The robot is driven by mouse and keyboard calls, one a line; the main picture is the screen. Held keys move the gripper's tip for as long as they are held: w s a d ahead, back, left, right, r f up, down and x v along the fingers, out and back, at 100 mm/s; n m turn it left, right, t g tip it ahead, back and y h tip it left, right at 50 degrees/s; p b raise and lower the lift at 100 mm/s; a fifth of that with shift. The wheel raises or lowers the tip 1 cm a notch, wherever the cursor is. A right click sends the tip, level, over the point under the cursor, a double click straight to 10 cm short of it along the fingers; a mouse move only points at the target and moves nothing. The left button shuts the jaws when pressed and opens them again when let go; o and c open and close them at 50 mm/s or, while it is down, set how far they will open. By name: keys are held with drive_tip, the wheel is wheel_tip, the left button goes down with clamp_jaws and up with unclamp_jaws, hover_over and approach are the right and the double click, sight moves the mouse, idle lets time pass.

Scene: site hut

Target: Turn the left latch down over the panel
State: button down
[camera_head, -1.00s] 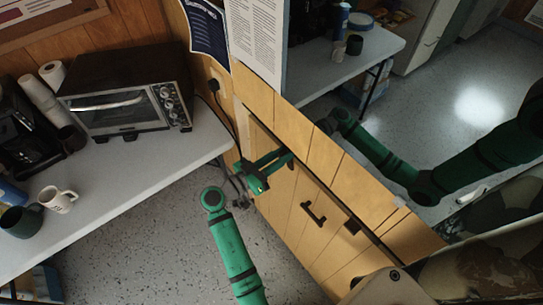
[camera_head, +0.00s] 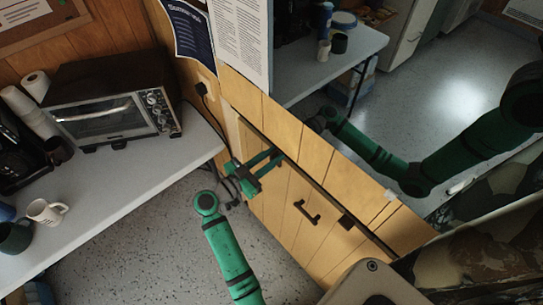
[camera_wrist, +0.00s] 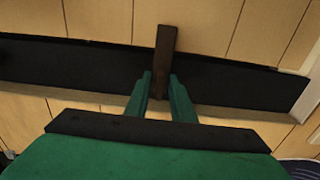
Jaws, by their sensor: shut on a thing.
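In the head view the fingers cover this latch. A second dark latch (camera_head: 346,222) sits farther right along the rail.
A black handle (camera_head: 307,212) is on the panel. A grey table (camera_head: 130,180) at left carries a toaster oven (camera_head: 112,112), a white mug (camera_head: 45,212) and other items. Cables hang beside my gripper. Speckled floor (camera_head: 150,255) is open below.

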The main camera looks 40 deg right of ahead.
drive_tip(key=c, duration=1.9)
unclamp_jaws()
drive_tip(key=shift+o, duration=0.2)
drive_tip(key=a, duration=1.1)
drive_tip(key=shift+w, duration=0.25)
